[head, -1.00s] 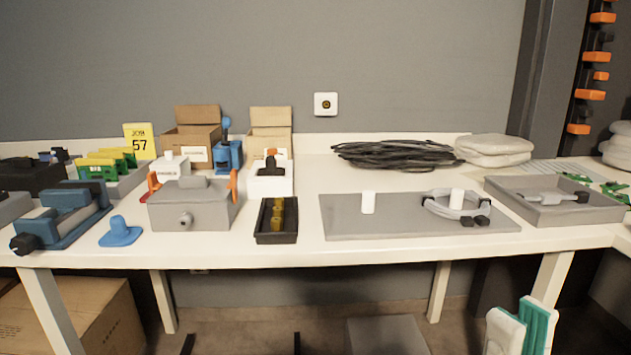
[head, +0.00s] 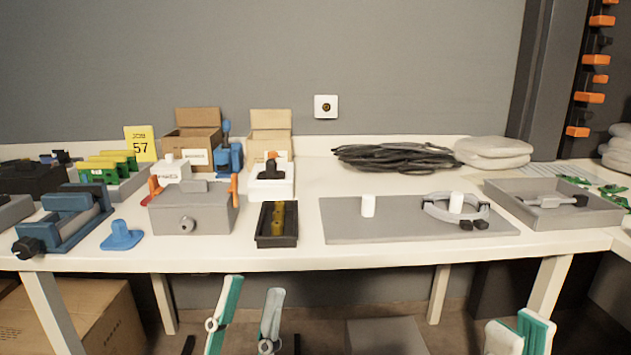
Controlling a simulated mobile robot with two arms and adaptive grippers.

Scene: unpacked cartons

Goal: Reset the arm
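My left gripper (head: 247,306) is at the bottom of the head view, below the table's front edge. Its two white and teal fingers stand apart with nothing between them. My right gripper (head: 521,333) is at the bottom right, also below the table edge. Its white and teal fingers overlap at this angle, so I cannot tell whether there is a gap. I see no object in it. Both arms behind the grippers are mostly out of view.
The white table (head: 330,258) carries a grey box (head: 190,222), a black tray (head: 276,238), a grey mat (head: 400,222), a grey tray (head: 600,216), a cable coil (head: 395,157) and a blue clamp device (head: 65,218). A carton (head: 95,310) stands below at left. Floor space in front is open.

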